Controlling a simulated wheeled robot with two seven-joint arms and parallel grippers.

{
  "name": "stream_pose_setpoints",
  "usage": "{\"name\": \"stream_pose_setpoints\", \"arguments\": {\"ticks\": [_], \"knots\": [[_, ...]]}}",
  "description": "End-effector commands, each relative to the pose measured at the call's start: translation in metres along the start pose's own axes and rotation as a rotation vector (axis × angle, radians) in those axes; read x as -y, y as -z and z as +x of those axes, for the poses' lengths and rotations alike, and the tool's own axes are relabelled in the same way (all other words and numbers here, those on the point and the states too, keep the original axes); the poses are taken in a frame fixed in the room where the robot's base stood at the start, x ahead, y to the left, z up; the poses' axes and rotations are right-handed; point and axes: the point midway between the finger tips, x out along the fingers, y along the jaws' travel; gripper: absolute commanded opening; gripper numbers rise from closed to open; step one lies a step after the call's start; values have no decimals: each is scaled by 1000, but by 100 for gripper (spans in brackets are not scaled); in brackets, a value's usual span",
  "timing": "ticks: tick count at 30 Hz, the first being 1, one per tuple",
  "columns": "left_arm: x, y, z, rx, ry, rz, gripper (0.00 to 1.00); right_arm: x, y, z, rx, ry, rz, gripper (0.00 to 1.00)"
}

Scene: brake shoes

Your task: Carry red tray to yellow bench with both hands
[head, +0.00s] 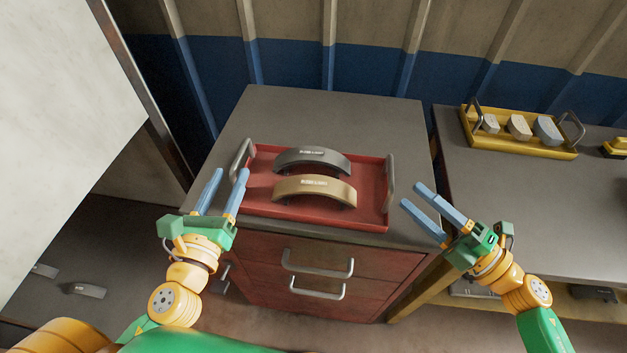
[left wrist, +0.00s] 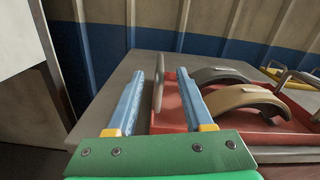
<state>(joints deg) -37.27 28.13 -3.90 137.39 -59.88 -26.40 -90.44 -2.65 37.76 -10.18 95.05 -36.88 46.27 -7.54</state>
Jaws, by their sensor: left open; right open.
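The red tray (head: 262,212) lies on the grey top of a red drawer cabinet. It has a grey handle at each end and holds a dark brake shoe (head: 312,158) and a tan brake shoe (head: 315,190). My left gripper (head: 225,178) is open near the tray's left handle (head: 243,160). In the left wrist view that handle (left wrist: 158,92) shows between the blue fingers (left wrist: 165,90); contact cannot be told. My right gripper (head: 424,195) is open and empty, to the right of the right handle (head: 390,178) and apart from it. The yellow bench (head: 420,290) stands to the right; its yellow frame shows below its grey top.
A yellow tray (head: 520,148) with several pads sits at the back of the bench. The bench top (head: 520,205) in front of it is clear. A pale panel (head: 65,90) stands at the left. The drawer handles (head: 318,263) stick out at the cabinet front.

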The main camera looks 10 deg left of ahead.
Motion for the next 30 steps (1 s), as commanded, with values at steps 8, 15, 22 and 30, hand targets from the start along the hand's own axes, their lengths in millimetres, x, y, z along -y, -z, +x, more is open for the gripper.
{"name": "stream_pose_setpoints", "arguments": {"ticks": [8,15,22,30], "knots": [[0,-2,43,4,2,4,52,-1,0,43,-2,-4,-2,50],[0,-1,66,2,1,2,52,0,0,65,0,-1,-2,50],[0,0,67,0,1,2,52,0,0,67,0,0,-1,50],[0,0,67,0,1,2,0,0,0,67,0,0,-1,0]]}}
